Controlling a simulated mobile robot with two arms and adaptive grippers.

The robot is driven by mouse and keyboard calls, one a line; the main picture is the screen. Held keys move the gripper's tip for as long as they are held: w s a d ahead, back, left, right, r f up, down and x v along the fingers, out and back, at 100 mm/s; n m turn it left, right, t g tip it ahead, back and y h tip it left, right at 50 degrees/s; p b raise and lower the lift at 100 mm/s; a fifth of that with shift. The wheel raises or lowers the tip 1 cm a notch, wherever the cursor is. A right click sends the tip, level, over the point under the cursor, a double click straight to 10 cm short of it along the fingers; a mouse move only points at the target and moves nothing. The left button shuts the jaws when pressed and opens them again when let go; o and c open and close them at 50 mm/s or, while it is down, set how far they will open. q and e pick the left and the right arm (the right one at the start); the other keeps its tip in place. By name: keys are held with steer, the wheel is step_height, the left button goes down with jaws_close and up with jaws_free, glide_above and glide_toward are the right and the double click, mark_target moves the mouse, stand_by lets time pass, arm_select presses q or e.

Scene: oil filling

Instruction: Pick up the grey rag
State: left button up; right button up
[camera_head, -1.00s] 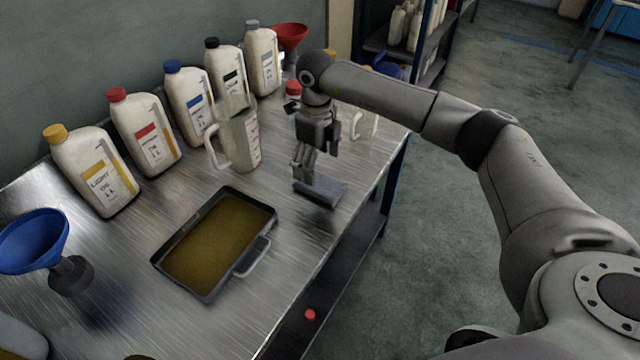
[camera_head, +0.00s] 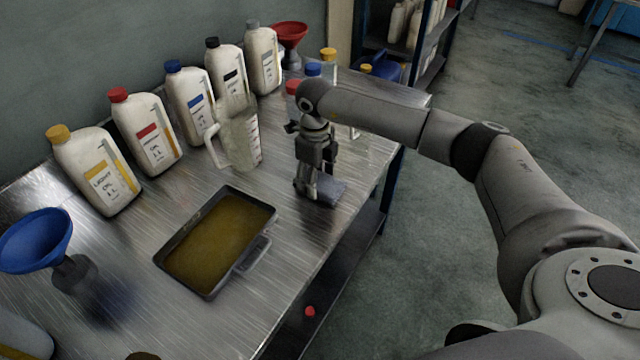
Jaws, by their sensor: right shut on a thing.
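The grey rag (camera_head: 328,192) lies near the right front edge of the metal table, in the head view. My right gripper (camera_head: 308,194) points down at the rag's left part and is shut on it. The fingers hide that part of the rag. The rag looks to be at table height; I cannot tell whether any of it is lifted. My left gripper is not in view.
A tray of brown oil (camera_head: 172,257) lies left of the gripper, and a clear measuring jug (camera_head: 240,142) stands behind it. Several oil bottles line the wall. A blue funnel (camera_head: 38,240) stands at left, a red funnel (camera_head: 290,36) at the back.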

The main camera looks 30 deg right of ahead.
steer(key=shift+r, duration=0.1)
steer(key=shift+r, duration=0.45)
step_height(320, 180, up, 2)
steer(key=shift+r, duration=0.2)
steer(key=s+r, duration=0.1)
steer(key=s+a+r, duration=0.1)
steer(key=r, duration=0.1)
steer(key=s+r+b, duration=0.1)
steer(key=shift+s+a+r, duration=0.3)
steer(key=shift+s+a, duration=0.05)
steer(key=s+a+r+b, duration=0.1)
steer(key=s+a+r, duration=0.3)
steer(key=s, duration=0.5)
steer(key=shift+r, duration=0.5)
